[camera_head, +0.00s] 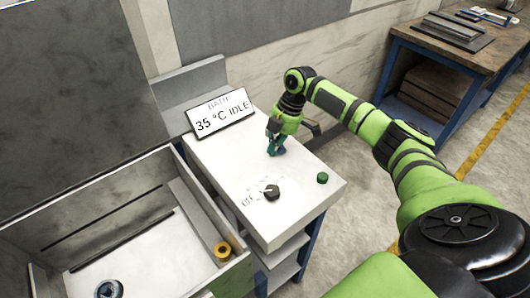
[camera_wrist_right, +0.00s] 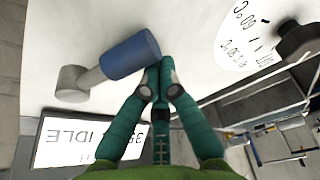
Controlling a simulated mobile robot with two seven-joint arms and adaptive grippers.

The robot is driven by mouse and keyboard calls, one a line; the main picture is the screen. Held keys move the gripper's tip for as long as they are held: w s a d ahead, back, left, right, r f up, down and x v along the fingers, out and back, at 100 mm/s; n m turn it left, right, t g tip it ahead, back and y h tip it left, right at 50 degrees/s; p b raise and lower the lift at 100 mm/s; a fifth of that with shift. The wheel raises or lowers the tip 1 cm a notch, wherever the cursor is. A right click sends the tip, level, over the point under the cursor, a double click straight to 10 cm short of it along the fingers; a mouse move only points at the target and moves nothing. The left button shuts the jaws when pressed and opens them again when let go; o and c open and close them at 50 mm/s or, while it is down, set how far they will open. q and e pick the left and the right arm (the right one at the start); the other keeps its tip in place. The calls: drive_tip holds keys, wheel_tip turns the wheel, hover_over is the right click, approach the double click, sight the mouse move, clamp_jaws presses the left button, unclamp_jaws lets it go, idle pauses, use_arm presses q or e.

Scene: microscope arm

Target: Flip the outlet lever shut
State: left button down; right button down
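The outlet lever shows in the right wrist view as a blue cylindrical handle (camera_wrist_right: 130,53) on a grey arm with a grey round pivot (camera_wrist_right: 73,85). It lies over the white worktop. In the head view it is mostly hidden by my right gripper (camera_head: 277,148), which is low over the worktop near the display. In the right wrist view the teal fingers of my right gripper (camera_wrist_right: 160,68) have their tips together, with nothing seen between them. The tips are right beside the end of the blue handle; I cannot tell if they touch it. My left gripper is not in view.
A display (camera_head: 221,111) reads "BATH 35 °C IDLE" behind the worktop (camera_head: 215,160). A black dial (camera_head: 272,192) and a green button (camera_head: 322,178) are nearer the front. An open basin (camera_head: 130,225) is at left, with a yellow ring (camera_head: 222,251). A workbench (camera_head: 440,50) stands far right.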

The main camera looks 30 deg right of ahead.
drive_tip(key=shift+d, duration=0.3)
drive_tip(key=shift+s+d, duration=0.1)
drive_tip(key=shift+d, duration=0.15)
drive_tip(key=shift+s+d, duration=0.1)
drive_tip(key=shift+d, duration=0.55)
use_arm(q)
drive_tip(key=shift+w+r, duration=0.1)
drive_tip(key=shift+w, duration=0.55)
use_arm(e)
drive_tip(key=shift+d, duration=0.1)
